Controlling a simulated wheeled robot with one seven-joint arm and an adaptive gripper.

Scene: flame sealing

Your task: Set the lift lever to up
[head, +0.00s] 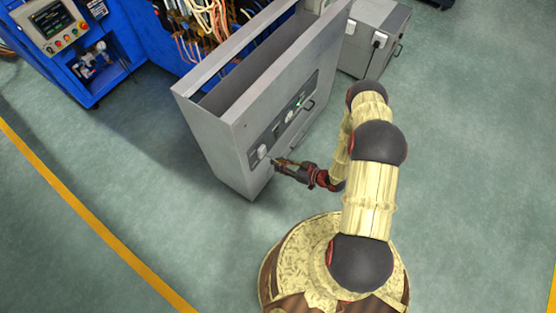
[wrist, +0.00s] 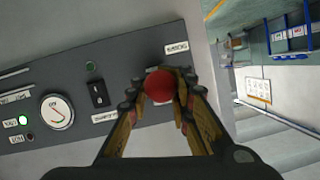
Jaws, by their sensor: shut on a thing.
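The lift lever shows as a round red knob (wrist: 160,86) at the right end of a dark control panel (wrist: 75,72) in the wrist view. My gripper (wrist: 159,92) is shut on the red knob, with one finger on each side of it. The lever's shaft and slot are hidden behind the knob and fingers, so I cannot tell its setting. In the head view my gripper (head: 277,163) reaches the lower left end of the panel on the grey cabinet (head: 228,120); the knob is not clear there.
A black rocker switch (wrist: 98,93), a round gauge (wrist: 57,112) and a lit green lamp (wrist: 23,121) sit along the panel. A blue machine (head: 140,35) stands behind the cabinet, and a grey box (head: 372,38) at the upper right. The floor at left is clear.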

